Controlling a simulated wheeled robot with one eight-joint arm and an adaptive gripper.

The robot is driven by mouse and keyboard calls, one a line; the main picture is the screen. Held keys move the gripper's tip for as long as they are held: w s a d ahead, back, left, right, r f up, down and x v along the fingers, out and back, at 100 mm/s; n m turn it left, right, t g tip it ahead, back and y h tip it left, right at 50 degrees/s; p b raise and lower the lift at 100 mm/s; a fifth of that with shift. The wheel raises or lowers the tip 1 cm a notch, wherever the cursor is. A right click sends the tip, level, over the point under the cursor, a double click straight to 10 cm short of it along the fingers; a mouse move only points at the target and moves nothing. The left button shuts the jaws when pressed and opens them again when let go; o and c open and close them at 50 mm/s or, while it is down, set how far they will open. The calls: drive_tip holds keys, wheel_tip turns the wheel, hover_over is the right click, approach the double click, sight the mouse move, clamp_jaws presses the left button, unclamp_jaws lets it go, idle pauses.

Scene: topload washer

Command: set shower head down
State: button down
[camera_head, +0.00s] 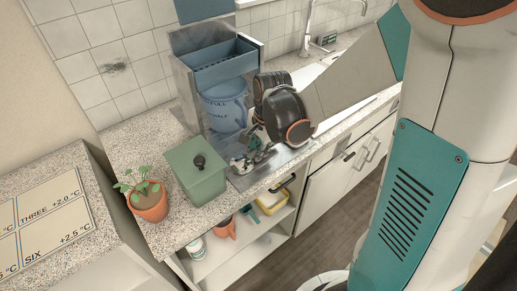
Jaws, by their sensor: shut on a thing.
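My gripper (248,160) is low over the counter, at the front right of a grey metal stand with a blue pitcher in it. It is shut on a small grey and teal thing, which I take to be the shower head; my fingers and wrist cover most of it, so its outline and tilt are unclear. I cannot tell whether it touches the counter top. The green lidded box (197,169) is just to the left of my gripper, with a small gap.
The blue pitcher (224,106) stands in the metal stand (187,88) behind my gripper. A potted plant (149,203) is left of the box. A number board (44,224) lies on the left counter. Open shelves (232,255) are below, with a faucet (309,32) at the back.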

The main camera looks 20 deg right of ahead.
drive_tip(key=shift+f, duration=0.1)
drive_tip(key=c, duration=1.5)
unclamp_jaws()
drive_tip(key=shift+o, duration=0.2)
wheel_tip(320, 180, up, 11)
drive_tip(key=s+p, duration=0.2)
drive_tip(key=p, duration=0.2)
drive_tip(key=s+r+n+t, duration=0.5)
drive_tip(key=s+r+n, duration=0.4)
drive_tip(key=s+n, duration=0.4)
drive_tip(key=shift+n+h, duration=0.3)
drive_tip(key=shift+n, duration=0.3)
